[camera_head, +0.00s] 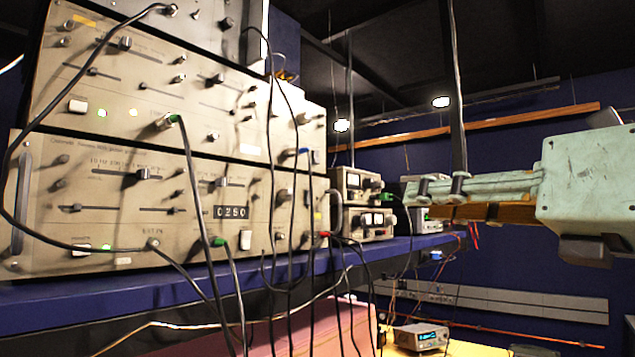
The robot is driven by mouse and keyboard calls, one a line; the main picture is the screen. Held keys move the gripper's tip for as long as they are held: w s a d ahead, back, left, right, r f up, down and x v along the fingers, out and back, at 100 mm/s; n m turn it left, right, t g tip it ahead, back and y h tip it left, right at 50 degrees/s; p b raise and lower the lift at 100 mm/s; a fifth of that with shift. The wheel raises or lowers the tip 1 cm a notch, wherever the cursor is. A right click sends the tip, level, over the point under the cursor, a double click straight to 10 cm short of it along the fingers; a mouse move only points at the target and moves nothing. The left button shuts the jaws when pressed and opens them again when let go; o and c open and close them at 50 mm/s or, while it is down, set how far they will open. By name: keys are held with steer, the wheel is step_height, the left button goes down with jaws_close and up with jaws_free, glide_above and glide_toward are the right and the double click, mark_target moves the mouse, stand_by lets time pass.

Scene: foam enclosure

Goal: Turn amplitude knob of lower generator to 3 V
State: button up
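Two large beige generators are stacked at the left. The lower one (110,205) has sliders, several knobs, a counter reading 0250 and lit indicators. The upper one (130,90) rests on it. Two smaller units with meters and knobs are stacked farther back: an upper small unit (355,182) and a lower small unit (365,226). I cannot tell which knob is the amplitude knob, and no volt scale is readable. My gripper (432,190), pale green, reaches in from the right, apart from the large generators. Whether its fingers are open is unclear.
Black cables (205,230) hang across the large front panels. The units stand on a blue shelf (170,290). A small instrument with a lit display (421,337) sits lower down at the bottom right.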

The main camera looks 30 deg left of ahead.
mark_target(291, 196)
steer(key=s+a+r+n+g+y+p, duration=0.1)
steer(key=s+a+n+g+y, duration=0.1)
steer(key=s+a+n+g, duration=0.3)
steer(key=s+n+g, duration=0.1)
steer(key=s+n, duration=0.2)
steer(key=shift+s+p, duration=0.3)
steer(key=shift+s, duration=0.05)
steer(key=shift+a, duration=0.15)
steer(key=shift+w+a+p, duration=0.15)
steer(key=shift+w+a, duration=0.25)
steer(key=shift+a, duration=1.8)
steer(key=shift+w+a+p, duration=0.1)
steer(key=shift+w+a, duration=0.3)
steer(key=shift+a, duration=1.8)
steer(key=shift+w+a+p, duration=0.15)
steer(key=shift+w+a, duration=0.25)
steer(key=shift+a, duration=1.8)
steer(key=shift+c, duration=0.4)
steer(key=c, duration=0.8)
